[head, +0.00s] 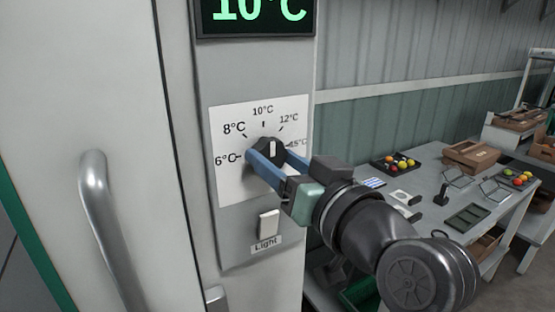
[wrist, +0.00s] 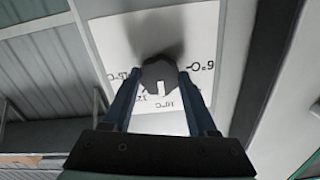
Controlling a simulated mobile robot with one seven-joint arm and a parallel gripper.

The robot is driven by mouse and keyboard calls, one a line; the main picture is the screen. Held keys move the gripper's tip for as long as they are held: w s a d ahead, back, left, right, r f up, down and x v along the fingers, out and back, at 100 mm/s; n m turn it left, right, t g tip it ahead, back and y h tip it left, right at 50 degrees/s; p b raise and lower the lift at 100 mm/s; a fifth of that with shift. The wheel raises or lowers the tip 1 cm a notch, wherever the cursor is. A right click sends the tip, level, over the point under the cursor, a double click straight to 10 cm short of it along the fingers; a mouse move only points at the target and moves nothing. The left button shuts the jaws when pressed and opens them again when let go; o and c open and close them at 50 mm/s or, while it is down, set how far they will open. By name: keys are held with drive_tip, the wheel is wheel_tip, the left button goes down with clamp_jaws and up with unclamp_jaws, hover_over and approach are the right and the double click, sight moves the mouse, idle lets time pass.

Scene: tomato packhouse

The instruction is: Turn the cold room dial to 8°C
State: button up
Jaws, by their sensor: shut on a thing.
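The cold room dial (head: 266,151) is a dark round knob with a white pointer mark, on a white scale plate (head: 230,187) with labels 6, 8, 10, 12 and 15°C. Its mark points up, roughly at 10°C. The display (head: 255,14) above reads 10°C in green. My gripper (head: 271,158) is shut on the dial, with one blue finger on each side of it. In the wrist view the dial (wrist: 165,74) sits between the fingertips (wrist: 160,80), with the labels upside down and partly covered.
A white light switch (head: 268,222) is just below the scale plate. A door with a long handle (head: 107,225) is at the left. At the right a table (head: 432,180) holds a dark tray (head: 387,168) of tomatoes, a cardboard box (head: 470,155) and small items.

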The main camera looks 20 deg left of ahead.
drive_tip(key=shift+f+n+b, duration=0.1)
drive_tip(key=shift+n+b, duration=0.2)
drive_tip(key=shift+b, duration=0.15)
drive_tip(key=n+b, duration=0.3)
drive_tip(key=b, duration=0.1)
drive_tip(key=shift+f, duration=0.15)
drive_tip(key=shift+r+n+b, duration=0.2)
drive_tip(key=shift+n+b, duration=2)
drive_tip(key=shift+n, duration=0.4)
drive_tip(key=o, duration=1.4)
drive_tip(key=shift+s+d, duration=0.1)
